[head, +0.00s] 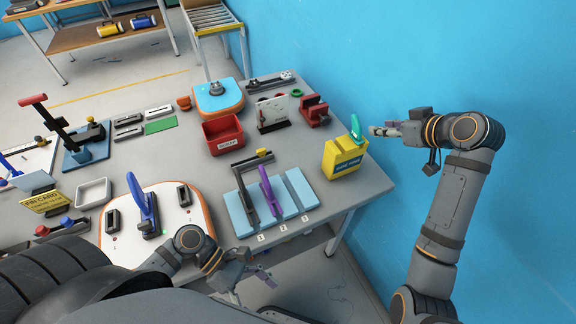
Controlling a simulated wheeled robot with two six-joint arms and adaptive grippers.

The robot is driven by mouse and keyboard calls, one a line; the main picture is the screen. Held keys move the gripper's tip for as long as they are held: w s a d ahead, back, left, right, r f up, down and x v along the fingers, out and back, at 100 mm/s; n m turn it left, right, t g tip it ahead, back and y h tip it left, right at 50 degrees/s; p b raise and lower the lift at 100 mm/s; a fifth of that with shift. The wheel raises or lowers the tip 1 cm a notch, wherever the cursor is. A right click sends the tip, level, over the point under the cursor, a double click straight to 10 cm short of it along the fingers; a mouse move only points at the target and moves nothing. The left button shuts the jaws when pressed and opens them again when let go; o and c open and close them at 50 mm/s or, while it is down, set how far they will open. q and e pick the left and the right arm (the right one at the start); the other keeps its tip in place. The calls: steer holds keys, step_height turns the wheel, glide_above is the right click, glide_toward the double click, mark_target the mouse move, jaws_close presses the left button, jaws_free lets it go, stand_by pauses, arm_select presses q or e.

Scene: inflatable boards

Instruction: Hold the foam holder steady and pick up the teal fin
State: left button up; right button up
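The teal fin (357,129) stands upright in the top of the yellow foam holder (343,160), at the right edge of the grey table. My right gripper (376,130) is just right of the fin at about its height, with a small gap in the picture. Its fingers look parted and hold nothing, though they are seen nearly edge-on. My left gripper (268,277) is low at the table's front edge, well below and left of the holder. It looks open and empty.
A light-blue slotted rack (240,212) with a purple fin (268,190) stands left of the holder. A red bin (222,133), a red clamp (314,112) and a white board with a blue fin (149,211) share the table (350,190). A blue wall (480,60) is close on the right.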

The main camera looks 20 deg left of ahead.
arm_select(q)
steer(key=w+d+r+m+t+h, duration=0.1)
steer(key=w+r+m, duration=0.25)
steer(key=w, duration=0.35)
step_height(320, 180, up, 15)
steer(key=m+t, duration=1)
steer(key=m, duration=1.8)
glide_above(329, 153)
steer(key=shift+d+r, duration=0.2)
steer(key=shift+d, duration=0.2)
steer(key=shift+t+y, duration=0.3)
steer(key=shift+t, duration=0.2)
steer(key=f, duration=0.4)
steer(key=shift+w+f, duration=0.15)
steer(key=shift+w, duration=0.25)
steer(key=shift+n+y, duration=0.25)
steer(key=shift+y, duration=0.55)
steer(key=f, duration=0.2)
steer(key=s+a+f, duration=0.1)
steer(key=f, duration=0.4)
steer(key=shift+s+a+f, duration=0.15)
steer(key=shift+s+f, duration=0.05)
steer(key=shift+f, duration=0.05)
steer(key=shift+s+a+f, duration=0.1)
steer(key=shift+s+f, duration=0.05)
steer(key=shift+f, duration=0.25)
steer(key=x, duration=0.7)
steer(key=shift+w+f, duration=0.1)
steer(key=shift+w, duration=0.2)
